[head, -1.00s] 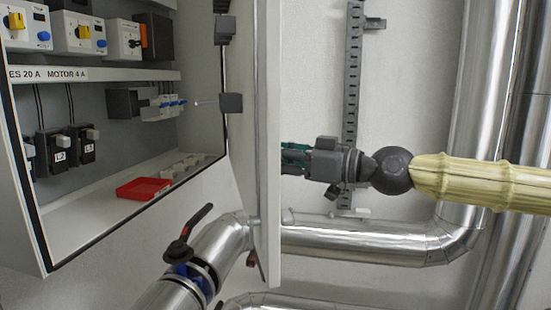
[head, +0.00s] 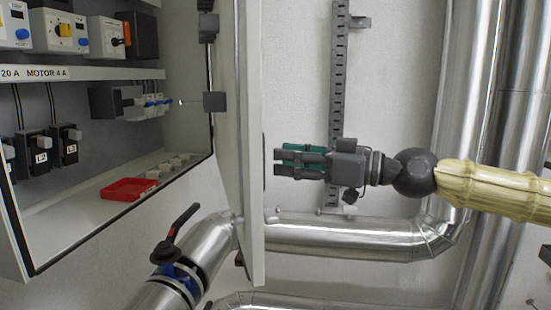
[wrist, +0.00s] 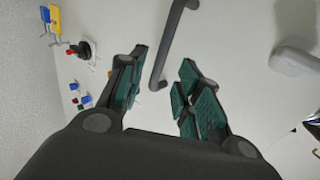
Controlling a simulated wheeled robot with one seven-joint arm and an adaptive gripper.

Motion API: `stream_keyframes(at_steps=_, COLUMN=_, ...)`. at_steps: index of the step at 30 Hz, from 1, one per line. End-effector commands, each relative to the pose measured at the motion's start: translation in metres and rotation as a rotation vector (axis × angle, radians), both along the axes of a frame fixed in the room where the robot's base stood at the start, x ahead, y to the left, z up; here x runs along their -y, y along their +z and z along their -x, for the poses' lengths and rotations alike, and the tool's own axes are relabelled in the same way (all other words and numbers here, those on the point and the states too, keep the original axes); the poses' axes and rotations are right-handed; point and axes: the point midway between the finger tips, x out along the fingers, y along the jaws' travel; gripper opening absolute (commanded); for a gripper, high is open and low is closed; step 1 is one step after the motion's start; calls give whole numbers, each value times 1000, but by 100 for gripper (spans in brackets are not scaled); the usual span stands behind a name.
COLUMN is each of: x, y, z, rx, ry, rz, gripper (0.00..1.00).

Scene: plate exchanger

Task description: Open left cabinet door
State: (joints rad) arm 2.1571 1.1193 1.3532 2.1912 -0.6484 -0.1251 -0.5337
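The left cabinet door (head: 240,150) stands swung wide open and shows nearly edge-on in the head view. Its dark bar handle (wrist: 178,40) is on the outer face; a thin part of it shows at the door's right side in the head view (head: 264,150). My gripper (head: 277,161) is just right of the door at handle height, with a small gap to it. In the wrist view my gripper (wrist: 164,62) is open, its green-padded fingers apart. The handle's lower end appears between them, not gripped.
The open cabinet (head: 110,165) holds switches, breakers and a red tray (head: 129,189). Silver pipes (head: 340,238) run below and right of the door, with a valve lever (head: 184,219) nearby. A red knob (wrist: 84,50) and padlocks (wrist: 53,20) show in the wrist view.

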Motion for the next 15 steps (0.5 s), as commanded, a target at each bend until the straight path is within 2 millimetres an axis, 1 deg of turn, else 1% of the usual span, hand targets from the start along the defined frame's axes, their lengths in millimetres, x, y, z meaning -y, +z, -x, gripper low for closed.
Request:
stream_keyframes(at_steps=1, x=7, y=0, z=2, rx=0, ry=-2, rz=-1, gripper=34)
stream_keyframes(at_steps=6, x=27, y=0, z=11, rx=1, ry=-2, rz=-2, gripper=34)
stream_keyframes(at_steps=12, x=44, y=0, z=20, rx=1, ry=-2, rz=-2, gripper=34)
stream_keyframes(at_steps=15, x=48, y=0, z=22, rx=0, ry=-1, rz=-1, gripper=34)
